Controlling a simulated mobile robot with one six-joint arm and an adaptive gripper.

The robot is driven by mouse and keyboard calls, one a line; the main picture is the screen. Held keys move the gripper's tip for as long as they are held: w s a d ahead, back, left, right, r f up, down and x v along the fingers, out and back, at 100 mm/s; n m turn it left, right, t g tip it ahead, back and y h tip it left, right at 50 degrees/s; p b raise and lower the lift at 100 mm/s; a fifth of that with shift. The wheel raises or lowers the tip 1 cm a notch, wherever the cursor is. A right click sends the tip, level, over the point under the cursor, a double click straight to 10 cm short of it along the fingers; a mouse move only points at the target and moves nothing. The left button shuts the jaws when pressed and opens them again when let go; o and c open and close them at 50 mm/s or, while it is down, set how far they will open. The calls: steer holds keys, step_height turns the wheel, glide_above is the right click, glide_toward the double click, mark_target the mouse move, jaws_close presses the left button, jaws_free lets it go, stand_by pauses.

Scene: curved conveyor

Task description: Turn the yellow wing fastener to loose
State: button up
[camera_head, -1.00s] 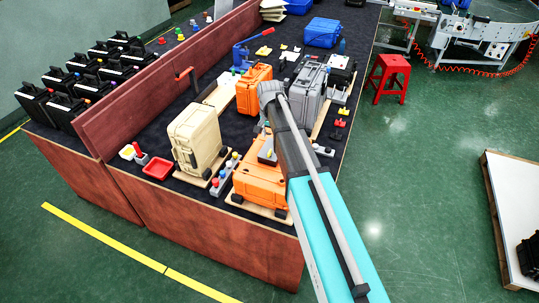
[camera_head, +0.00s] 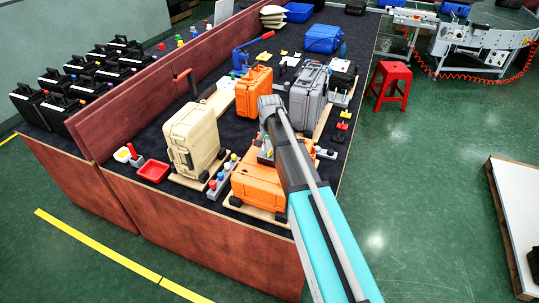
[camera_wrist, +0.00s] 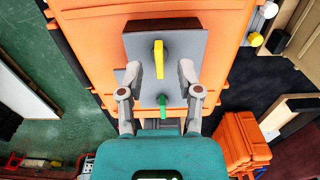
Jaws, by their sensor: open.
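The yellow wing fastener (camera_wrist: 158,58) stands on a dark grey plate (camera_wrist: 190,42) fixed to an orange case (camera_wrist: 90,42) in the wrist view. Its wing runs nearly up and down in the picture. A green fastener (camera_wrist: 163,104) sits just below it. My gripper (camera_wrist: 159,70) is open, with one finger on each side of the yellow wing and a visible gap on both sides. In the head view the orange case (camera_head: 256,190) is at the table's front right, partly behind my arm, and the yellow fastener cannot be made out.
A beige case (camera_head: 192,138) stands left of the orange case, with a red tray (camera_head: 153,171) beyond. A grey case (camera_head: 307,95) and a second orange case (camera_head: 254,91) stand behind. A red stool (camera_head: 389,84) and open green floor lie right of the table.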

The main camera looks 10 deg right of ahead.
steer(key=shift+f+b, duration=0.5)
steer(key=shift+f, duration=0.25)
jaws_close()
